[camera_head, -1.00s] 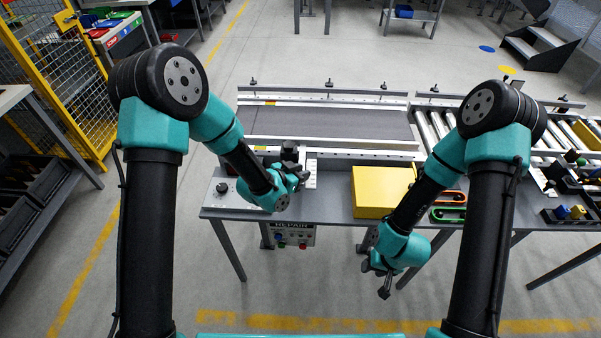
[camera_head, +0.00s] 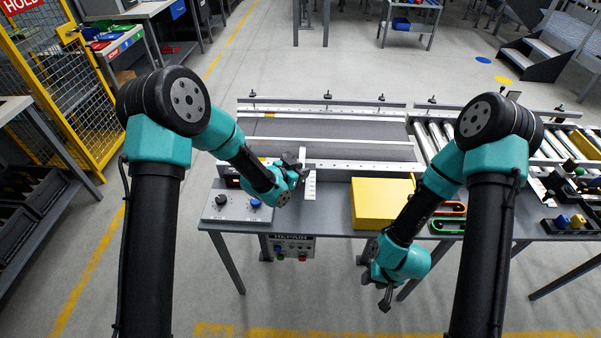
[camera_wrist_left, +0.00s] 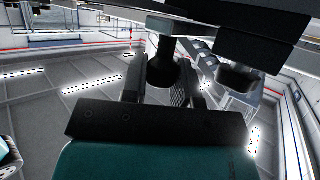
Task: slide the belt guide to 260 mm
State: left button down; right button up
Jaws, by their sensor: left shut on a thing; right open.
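The belt guide (camera_head: 350,143) is a long pale rail along the near side of the dark conveyor belt (camera_head: 330,129), parallel to it. My left gripper (camera_head: 294,160) is at the guide's near side, left of its middle, shut on what looks like the guide's dark handle. In the left wrist view a black knob-like handle (camera_wrist_left: 165,70) stands between the two fingers. A white scale strip (camera_head: 310,184) lies just right of the gripper; its figures are too small to read. My right gripper (camera_head: 384,296) hangs open and empty in front of the table, low and apart from everything.
A yellow box (camera_head: 382,204) stands on the table right of the scale. A control panel (camera_head: 238,205) with knobs is at the left. Roller conveyor (camera_head: 436,135), green and orange handled items (camera_head: 449,217) and small coloured blocks (camera_head: 570,220) are further right.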

pick_arm(q)
jog(key=c, duration=0.9)
grip_release()
jog(key=shift+c, duration=0.2)
jog(key=v, duration=1.7)
jog(key=shift+r, duration=0.25)
jog(key=shift+s+a+f, duration=0.1)
